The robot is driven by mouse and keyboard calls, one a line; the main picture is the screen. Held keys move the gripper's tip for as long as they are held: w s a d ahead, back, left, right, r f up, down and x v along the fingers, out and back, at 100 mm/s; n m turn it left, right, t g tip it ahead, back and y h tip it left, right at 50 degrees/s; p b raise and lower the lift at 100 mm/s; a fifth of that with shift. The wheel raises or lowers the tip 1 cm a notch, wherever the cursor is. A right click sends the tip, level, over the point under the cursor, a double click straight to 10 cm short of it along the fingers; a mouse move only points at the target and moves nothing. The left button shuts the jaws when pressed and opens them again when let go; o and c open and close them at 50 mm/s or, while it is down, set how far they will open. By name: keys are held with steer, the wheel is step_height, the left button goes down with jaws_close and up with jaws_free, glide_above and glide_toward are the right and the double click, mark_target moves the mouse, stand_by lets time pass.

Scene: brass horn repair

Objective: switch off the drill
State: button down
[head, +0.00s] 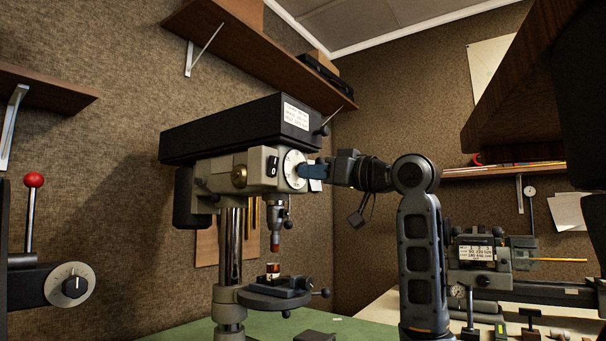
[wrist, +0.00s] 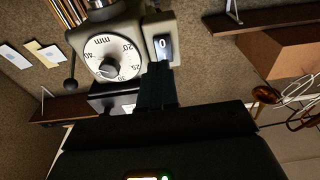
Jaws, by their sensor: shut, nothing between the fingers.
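The drill press (head: 235,137) stands on the green bench, with a black top housing and a grey head. Its rocker switch (head: 272,166) is on the head beside a round depth dial (head: 294,168). In the wrist view, the black switch (wrist: 163,46) shows a white 0 mark, next to the dial (wrist: 105,48) marked in mm. My gripper (head: 302,171) is shut and empty in front of the drill's head. In the wrist view, the fingertips (wrist: 160,68) are close to the lower end of the switch; I cannot tell whether they touch it.
Below the chuck (head: 275,222), a vise (head: 275,287) on the drill's table holds a small piece. A red-knobbed lever machine (head: 60,283) stands at the left, and another machine (head: 490,255) at the right. A wall shelf (head: 255,50) hangs above the drill.

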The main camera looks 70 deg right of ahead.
steer(key=r+v, duration=0.1)
steer(key=v, duration=0.5)
steer(key=shift+s+f+b, duration=0.4)
steer(key=shift+f, duration=0.15)
steer(key=shift+a, duration=0.1)
